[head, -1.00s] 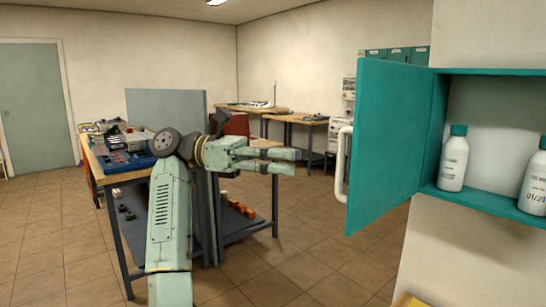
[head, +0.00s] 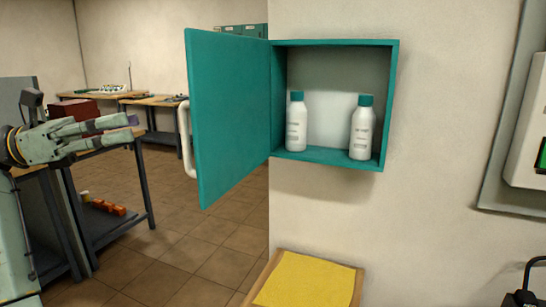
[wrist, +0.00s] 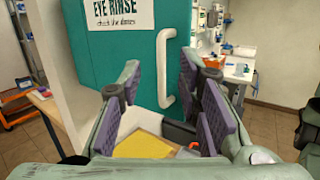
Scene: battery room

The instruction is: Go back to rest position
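My gripper (head: 133,128) is at the left of the head view, level and pointing right toward the cabinet door. In the wrist view (wrist: 160,88) its two purple-padded fingers stand apart with nothing between them. The teal cabinet door (head: 230,115) hangs wide open, with its white handle (head: 186,138) on the side facing my gripper. In the wrist view the door (wrist: 90,55) carries an eye rinse sign, and the handle (wrist: 162,70) shows beyond the fingers, apart from them.
The open wall cabinet (head: 330,154) holds two white bottles, a left one (head: 296,128) and a right one (head: 361,133), with teal caps. A yellow cloth (head: 306,280) lies below. A workbench (head: 140,175) stands at left. Tiled floor lies clear beneath the door.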

